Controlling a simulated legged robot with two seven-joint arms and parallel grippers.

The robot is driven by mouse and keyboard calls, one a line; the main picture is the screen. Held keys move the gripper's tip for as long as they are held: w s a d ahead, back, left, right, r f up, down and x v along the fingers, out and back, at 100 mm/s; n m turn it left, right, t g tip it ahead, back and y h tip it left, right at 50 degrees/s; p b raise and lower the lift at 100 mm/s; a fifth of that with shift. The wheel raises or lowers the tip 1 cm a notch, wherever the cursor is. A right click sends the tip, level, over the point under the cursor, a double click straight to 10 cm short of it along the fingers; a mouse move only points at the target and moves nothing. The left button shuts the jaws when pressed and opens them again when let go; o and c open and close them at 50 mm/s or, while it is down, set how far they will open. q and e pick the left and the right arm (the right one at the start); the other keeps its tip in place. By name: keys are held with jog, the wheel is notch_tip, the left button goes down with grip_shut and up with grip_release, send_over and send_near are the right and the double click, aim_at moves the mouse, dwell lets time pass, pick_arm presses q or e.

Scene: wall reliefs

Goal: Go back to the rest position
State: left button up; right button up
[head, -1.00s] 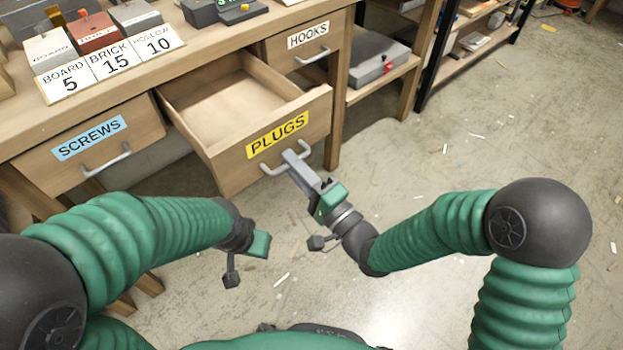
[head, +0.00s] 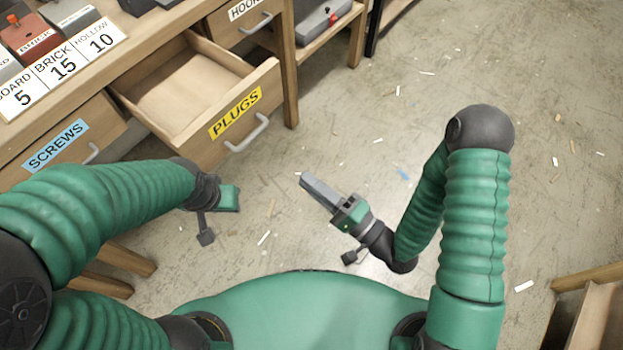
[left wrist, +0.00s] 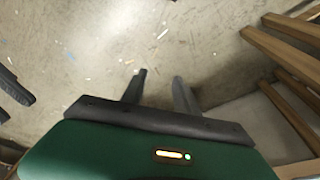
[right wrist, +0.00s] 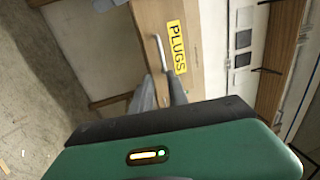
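My right gripper (head: 306,180) is empty over bare floor, to the right of the open plugs drawer (head: 262,82). The drawer's metal handle (head: 246,134) is free, with a clear gap to the fingers. In the right wrist view the fingers (right wrist: 161,78) stand slightly apart, with the handle (right wrist: 160,53) beyond them. My left gripper (left wrist: 159,75) is open and empty, pointing at the floor. In the head view its green body shows below the drawer, but its fingers are hidden.
The workbench holds number cards (head: 63,65) and blocks. The screws drawer (head: 35,165) and hooks drawer (head: 230,22) are shut. A wooden piece (head: 596,318) stands at lower right. The floor on the right is mostly clear, with small scraps.

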jog(key=w+d+f+n+g+h, duration=0.3)
jog(key=w+d+f+n+h, duration=0.35)
jog(key=f+h, duration=0.2)
jog(key=s+d+r+n+g+h, duration=0.1)
jog(key=s+d+g+h, duration=0.1)
jog(key=d+h, duration=0.3)
jog(key=s+d+r+g+h, duration=0.1)
jog(key=s+d+g+h, duration=0.1)
jog(key=d, duration=0.6)
jog(key=s+r+g+p, duration=0.3)
jog(key=s+r, duration=0.2)
jog(key=s, duration=0.1)
jog(key=w+p+v, duration=0.2)
jog(key=p+v, duration=0.9)
jog(key=w+a+r+p+v, duration=0.1)
jog(key=w+p+v, duration=0.2)
jog(key=p+v, duration=0.9)
jog(key=shift+s+r, duration=0.15)
jog(key=shift+r, duration=0.05)
